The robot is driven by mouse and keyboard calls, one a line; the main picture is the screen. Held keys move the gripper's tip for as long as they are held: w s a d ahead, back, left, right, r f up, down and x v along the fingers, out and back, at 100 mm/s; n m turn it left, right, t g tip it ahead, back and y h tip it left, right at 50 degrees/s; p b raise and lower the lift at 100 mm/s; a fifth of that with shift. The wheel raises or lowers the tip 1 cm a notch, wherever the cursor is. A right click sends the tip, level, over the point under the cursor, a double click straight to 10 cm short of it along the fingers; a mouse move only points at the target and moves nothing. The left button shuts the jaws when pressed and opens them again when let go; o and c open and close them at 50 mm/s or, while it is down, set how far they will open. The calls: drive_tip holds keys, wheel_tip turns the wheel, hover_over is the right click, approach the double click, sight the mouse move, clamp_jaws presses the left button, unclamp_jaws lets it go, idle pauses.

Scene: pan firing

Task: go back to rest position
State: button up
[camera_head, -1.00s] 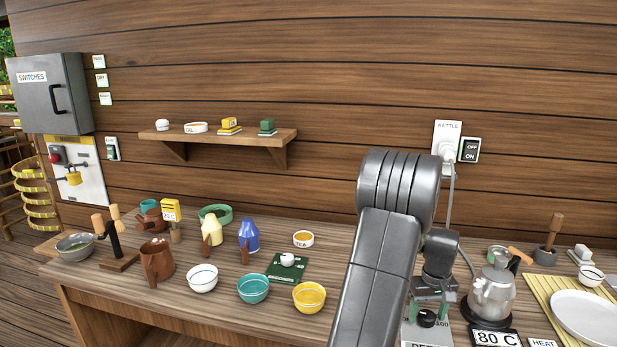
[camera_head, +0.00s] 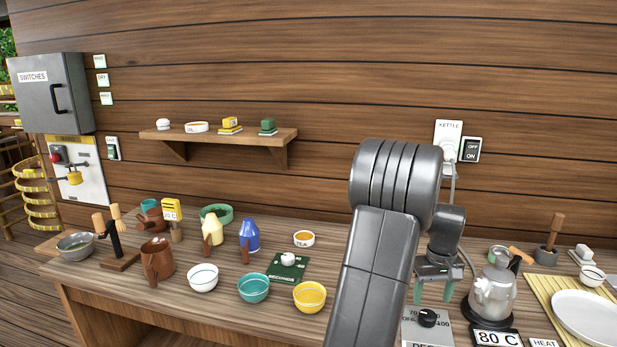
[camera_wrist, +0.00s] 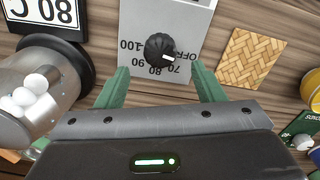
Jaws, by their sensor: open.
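My gripper (camera_head: 434,291) is above the workbench, in front of the wall, over a grey control box with a black dial (camera_head: 427,318). In the wrist view my gripper (camera_wrist: 160,82) has its two green fingers spread apart, with nothing between them but the view of the dial (camera_wrist: 161,49) beyond. The dial's box (camera_wrist: 190,20) carries numbers around the knob. My fingers appear apart from the knob.
A glass kettle (camera_head: 494,292) on a black base stands right of my gripper, beside an "80 C" display (camera_head: 494,338). Bowls, including a yellow one (camera_head: 309,297), stand to the left. A woven mat (camera_wrist: 249,57) lies beside the box.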

sight(429, 314)
wheel_tip(429, 314, up, 7)
wheel_tip(429, 314, down, 13)
drive_tip(key=shift+f, duration=0.35)
drive_tip(key=m+p, duration=0.1)
drive_tip(key=m, duration=0.3)
drive_tip(key=m+p, duration=0.1)
drive_tip(key=m, duration=0.3)
drive_tip(key=m+p, duration=0.1)
drive_tip(key=m, duration=0.3)
drive_tip(key=shift+r, duration=0.1)
drive_tip(key=m+p, duration=0.1)
drive_tip(key=m, duration=0.2)
drive_tip(key=shift+m+p, duration=0.35)
drive_tip(key=shift+m, duration=0.05)
drive_tip(key=shift+r, duration=0.8)
